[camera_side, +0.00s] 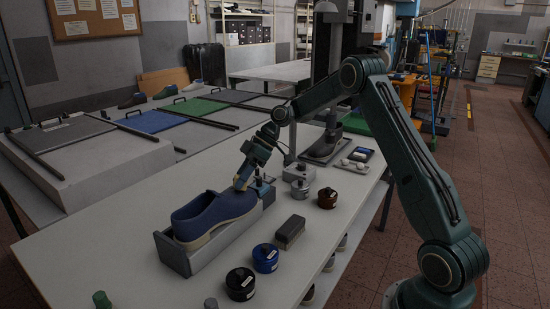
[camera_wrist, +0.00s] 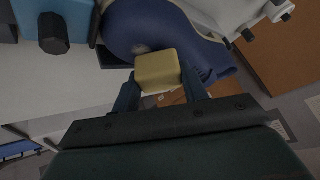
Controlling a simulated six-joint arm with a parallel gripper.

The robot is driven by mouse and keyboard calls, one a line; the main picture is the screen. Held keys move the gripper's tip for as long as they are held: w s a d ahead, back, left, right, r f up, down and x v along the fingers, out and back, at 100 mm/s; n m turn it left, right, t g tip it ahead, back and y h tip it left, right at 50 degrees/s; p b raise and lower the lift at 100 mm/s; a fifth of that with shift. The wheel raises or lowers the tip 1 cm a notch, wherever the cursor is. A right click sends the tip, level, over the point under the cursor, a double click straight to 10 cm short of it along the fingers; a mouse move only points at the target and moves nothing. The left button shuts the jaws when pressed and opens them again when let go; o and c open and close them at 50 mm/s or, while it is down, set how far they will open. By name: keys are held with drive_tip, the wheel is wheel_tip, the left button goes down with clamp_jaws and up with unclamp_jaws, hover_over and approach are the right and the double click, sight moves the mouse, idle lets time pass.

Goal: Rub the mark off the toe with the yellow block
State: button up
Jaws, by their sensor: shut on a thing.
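A blue shoe (camera_side: 213,217) with a pale sole sits in a grey open-topped holder (camera_side: 174,256) on the white table. Its rounded blue toe (camera_wrist: 122,28) shows at the top of the wrist view, with a small pale mark (camera_wrist: 140,48) on it. My gripper (camera_wrist: 160,88) is shut on the yellow block (camera_wrist: 158,71), which sits right beside the mark and covers part of the toe. I cannot tell whether the block touches the shoe. In the side view my gripper (camera_side: 240,184) is down at the shoe's far end, and the block is hard to make out there.
A brown-grey block (camera_side: 289,232), a blue jar (camera_side: 265,257), a black jar (camera_side: 240,284) and a brown jar (camera_side: 327,198) stand right of the holder. Behind are a grey fixture (camera_side: 298,173) and a dark shoe (camera_side: 325,144) on a tray. The table's left front is mostly clear.

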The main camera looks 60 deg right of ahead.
sight(249, 189)
drive_tip(key=shift+f, duration=0.15)
drive_tip(key=shift+d+f, duration=0.35)
drive_tip(key=shift+d, duration=0.55)
drive_tip(key=shift+d+f, duration=0.35)
drive_tip(key=shift+d, duration=0.55)
drive_tip(key=shift+a+f, duration=0.1)
drive_tip(key=shift+a, duration=0.05)
drive_tip(key=shift+a+r, duration=0.45)
drive_tip(key=shift+a, duration=0.4)
drive_tip(key=shift+a+r, duration=0.4)
drive_tip(key=shift+a, duration=0.45)
drive_tip(key=shift+r, duration=0.1)
drive_tip(key=shift+d+r, duration=0.4)
drive_tip(key=shift+r, duration=0.5)
drive_tip(key=shift+d+r, duration=0.35)
drive_tip(key=shift+r, duration=0.5)
drive_tip(key=shift+d+r, duration=0.4)
drive_tip(key=shift+r, duration=0.5)
drive_tip(key=shift+r, duration=0.1)
drive_tip(key=shift+d+r, duration=0.3)
drive_tip(key=shift+r, duration=0.35)
drive_tip(key=shift+d+r, duration=0.25)
drive_tip(key=shift+r, duration=0.4)
